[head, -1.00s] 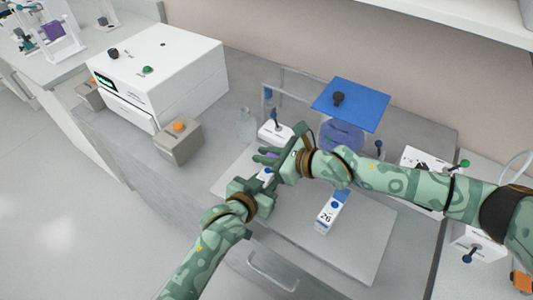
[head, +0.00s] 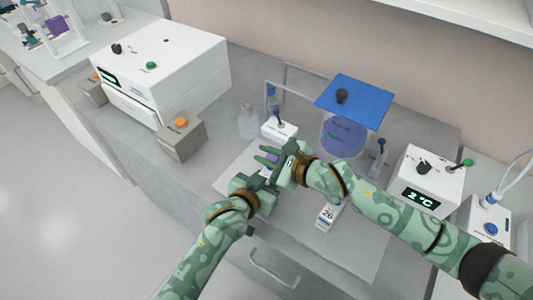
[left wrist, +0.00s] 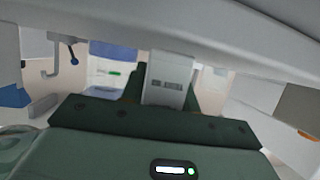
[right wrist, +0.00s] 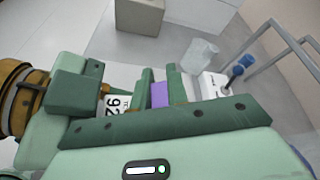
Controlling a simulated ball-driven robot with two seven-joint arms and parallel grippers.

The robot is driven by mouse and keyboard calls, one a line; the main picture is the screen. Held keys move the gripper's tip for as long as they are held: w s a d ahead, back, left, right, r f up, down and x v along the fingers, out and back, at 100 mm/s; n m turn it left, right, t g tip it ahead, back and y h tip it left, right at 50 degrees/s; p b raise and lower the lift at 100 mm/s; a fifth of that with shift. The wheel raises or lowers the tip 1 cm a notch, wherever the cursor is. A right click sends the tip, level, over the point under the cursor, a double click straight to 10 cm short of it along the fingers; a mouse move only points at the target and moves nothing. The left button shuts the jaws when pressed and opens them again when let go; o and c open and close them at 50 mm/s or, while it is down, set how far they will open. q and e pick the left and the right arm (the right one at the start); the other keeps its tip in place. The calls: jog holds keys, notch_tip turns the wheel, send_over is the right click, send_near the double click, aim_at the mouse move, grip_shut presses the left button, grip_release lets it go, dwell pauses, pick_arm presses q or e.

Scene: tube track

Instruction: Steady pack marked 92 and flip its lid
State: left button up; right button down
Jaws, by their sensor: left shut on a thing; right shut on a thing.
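The pack marked 92 (right wrist: 117,103) is white; its number shows in the right wrist view beside the right gripper's fingers. Its purple lid (right wrist: 160,95) is between those fingers and shows as a small purple patch (head: 271,158) in the head view. My right gripper (head: 272,161) is shut on the lid. My left gripper (head: 262,183) is shut on the pack's white body, which stands between its fingers in the left wrist view (left wrist: 167,88). In the head view the two hands nearly touch and hide most of the pack. The lid's exact angle cannot be told.
A white pack marked 26 (head: 326,214) stands to the right, partly under my right forearm. A blue-topped stand (head: 352,100), a clear bottle (head: 247,122) and a white device reading 2°C (head: 433,172) are behind. A grey box with an orange button (head: 181,138) is left.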

jog(key=c, duration=1.4)
grip_release()
jog(key=shift+o, duration=0.2)
jog(key=v, duration=1.2)
jog(key=shift+o, duration=0.3)
